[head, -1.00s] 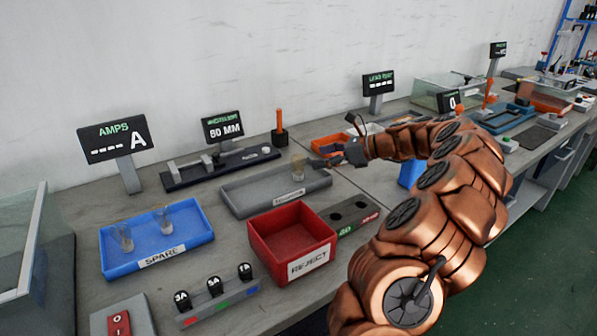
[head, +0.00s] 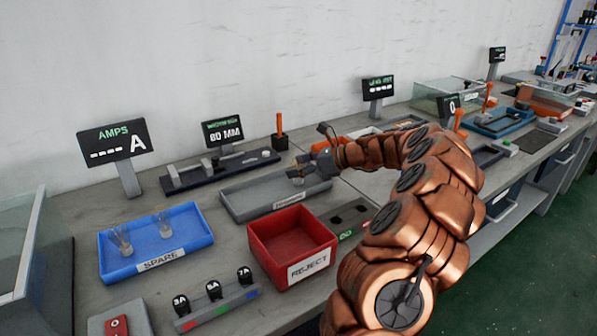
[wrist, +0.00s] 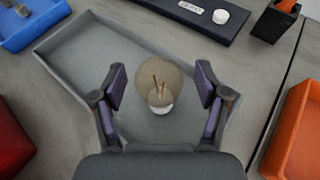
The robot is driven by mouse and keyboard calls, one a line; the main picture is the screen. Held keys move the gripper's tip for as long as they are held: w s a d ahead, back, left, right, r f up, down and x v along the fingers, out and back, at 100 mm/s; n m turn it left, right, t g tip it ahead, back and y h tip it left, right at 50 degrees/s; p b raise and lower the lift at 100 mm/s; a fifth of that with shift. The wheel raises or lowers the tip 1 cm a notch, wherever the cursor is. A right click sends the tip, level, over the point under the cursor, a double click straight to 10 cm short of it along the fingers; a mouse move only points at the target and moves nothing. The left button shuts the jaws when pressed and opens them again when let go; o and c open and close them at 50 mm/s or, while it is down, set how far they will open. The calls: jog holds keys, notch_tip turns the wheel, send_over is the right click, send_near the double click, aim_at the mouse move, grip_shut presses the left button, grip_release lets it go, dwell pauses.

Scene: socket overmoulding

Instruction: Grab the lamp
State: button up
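The lamp, a small translucent amber glass bulb with thin metal wires inside and a pale base (wrist: 159,80), stands in the grey tray in the wrist view. My gripper (wrist: 160,92) is open, with its dark purple-padded fingers on the left and right of the lamp. Gaps show between the lamp and both fingers. In the head view my gripper (head: 302,172) is low over the grey tray (head: 245,208), and the lamp is mostly hidden there.
A red REJECT bin (head: 290,245) stands just in front of the grey tray. A blue SPARE tray (head: 120,270) at the left holds two more glass lamps. A dark measuring fixture (head: 185,183) lies behind. An orange bin (wrist: 296,135) is at right in the wrist view.

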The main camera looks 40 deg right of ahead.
jog(key=c, duration=1.1)
